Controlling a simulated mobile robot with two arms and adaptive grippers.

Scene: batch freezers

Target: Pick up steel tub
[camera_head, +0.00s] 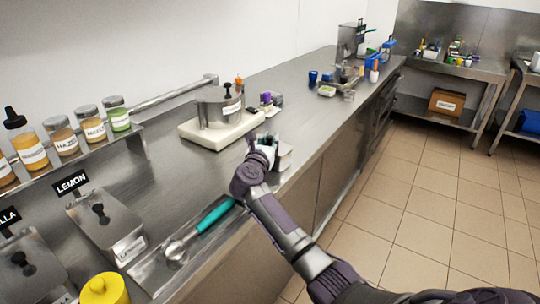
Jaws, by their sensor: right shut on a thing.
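My right gripper (266,150) is over the near edge of the steel counter, partly hidden by its own wrist. It is shut on a small steel tub (285,158), whose side shows just right of the fingers. The fingers' exact hold on the tub is hidden, and I cannot tell whether the tub touches the counter. My left gripper is not in view.
Lidded steel bins (105,222) stand at the lower left, beside a tray with a teal-handled scoop (214,216). A round steel pot (218,108) sits on a white base behind my gripper. Tiled floor lies right.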

